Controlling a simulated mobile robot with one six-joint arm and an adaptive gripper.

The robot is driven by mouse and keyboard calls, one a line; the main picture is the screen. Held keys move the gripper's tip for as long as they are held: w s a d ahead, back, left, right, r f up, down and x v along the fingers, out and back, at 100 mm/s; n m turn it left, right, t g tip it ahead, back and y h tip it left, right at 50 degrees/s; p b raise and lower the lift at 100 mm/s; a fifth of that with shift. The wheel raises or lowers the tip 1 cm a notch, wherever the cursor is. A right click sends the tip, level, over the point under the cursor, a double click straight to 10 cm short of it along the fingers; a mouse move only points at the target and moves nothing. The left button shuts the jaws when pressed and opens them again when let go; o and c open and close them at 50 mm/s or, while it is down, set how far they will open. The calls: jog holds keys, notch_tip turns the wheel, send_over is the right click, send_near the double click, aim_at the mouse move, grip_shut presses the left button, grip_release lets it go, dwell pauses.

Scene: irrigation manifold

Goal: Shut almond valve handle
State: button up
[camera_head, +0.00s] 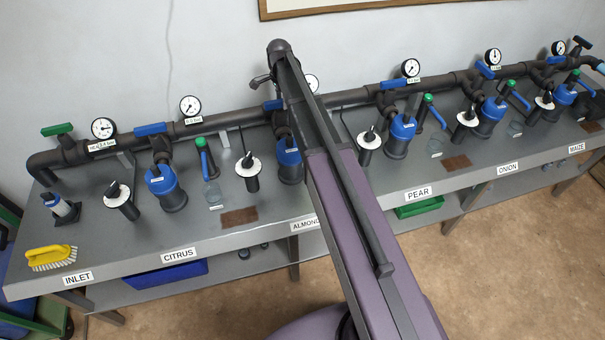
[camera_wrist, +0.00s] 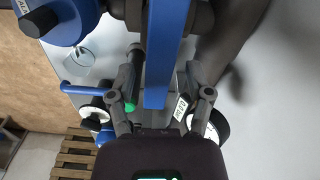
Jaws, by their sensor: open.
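The almond valve handle (camera_head: 272,105) is a blue bar on the long dark pipe, partly hidden behind my arm; it looks roughly in line with the pipe. The ALMOND label (camera_head: 305,224) is partly covered by my arm. In the wrist view, a long blue bar (camera_wrist: 165,55), which looks like this handle, runs down from the top edge between my fingers. My gripper (camera_wrist: 165,92) is open, with one finger on each side of the bar; I cannot tell whether either touches it. In the head view my arm mostly hides the gripper.
Similar blue handles for citrus (camera_head: 150,129) and pear (camera_head: 390,85) lie along the same pipe. A blue filter (camera_head: 288,165) stands below the almond handle. A pressure gauge (camera_wrist: 215,125) is close to my right finger. A yellow brush (camera_head: 50,257) lies at the bench's left end.

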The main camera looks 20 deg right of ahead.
aim_at(280, 102)
jog(key=n, duration=0.4)
jog(key=shift+w+a, duration=0.1)
jog(key=shift+w, duration=0.1)
jog(key=n, duration=0.4)
jog(key=shift+w+a, duration=0.1)
jog(key=shift+w, duration=0.05)
jog(key=n, duration=0.4)
jog(key=shift+w+a, duration=0.1)
jog(key=shift+a, duration=0.1)
jog(key=n, duration=0.4)
jog(key=shift+a, duration=0.2)
notch_tip(280, 102, up, 14)
jog(key=p, duration=1.4)
jog(key=s+f+b, duration=1)
jog(key=s, duration=0.5)
jog(key=s+f+b, duration=0.9)
jog(key=s, duration=0.6)
jog(key=shift+s+f+b, duration=0.35)
jog(key=shift+f+b, duration=0.05)
